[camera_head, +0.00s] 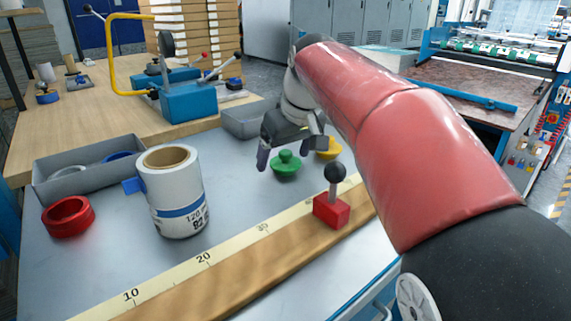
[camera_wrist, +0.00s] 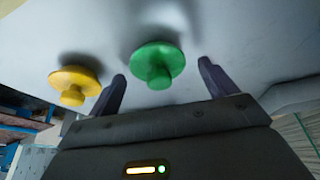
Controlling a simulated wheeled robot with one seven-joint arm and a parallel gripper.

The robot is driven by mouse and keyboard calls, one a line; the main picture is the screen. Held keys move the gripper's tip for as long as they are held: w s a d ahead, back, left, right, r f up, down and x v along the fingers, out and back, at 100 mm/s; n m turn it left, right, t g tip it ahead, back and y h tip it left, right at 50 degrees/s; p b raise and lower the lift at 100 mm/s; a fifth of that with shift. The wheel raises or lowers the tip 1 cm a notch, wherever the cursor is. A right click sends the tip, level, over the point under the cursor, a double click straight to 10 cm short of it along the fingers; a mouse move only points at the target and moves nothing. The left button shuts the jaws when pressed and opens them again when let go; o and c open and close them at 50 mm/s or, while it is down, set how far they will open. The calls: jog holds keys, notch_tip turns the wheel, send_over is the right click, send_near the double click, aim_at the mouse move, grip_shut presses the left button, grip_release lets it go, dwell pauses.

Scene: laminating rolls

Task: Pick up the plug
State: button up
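Two plugs with round flanges and knobs stand on the grey tabletop: a green plug (camera_head: 286,166) and a yellow plug (camera_head: 329,148) to its right and a little behind. My gripper (camera_head: 291,148) is open and empty, with its fingers close to the green plug. In the wrist view the green plug (camera_wrist: 157,63) shows between the two fingertips of my gripper (camera_wrist: 163,74). The yellow plug (camera_wrist: 75,84) lies outside the left finger there. I cannot tell whether a finger touches the green plug.
A white roll (camera_head: 176,193) stands at left, beside a red ring (camera_head: 68,217) and a grey tray (camera_head: 62,180). A wooden ruler strip (camera_head: 215,262) crosses the front, with a red block and black-knobbed lever (camera_head: 331,210) on it. A grey bin (camera_head: 246,120) stands behind.

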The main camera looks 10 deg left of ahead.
jog(key=c, duration=1)
jog(key=shift+r, duration=0.15)
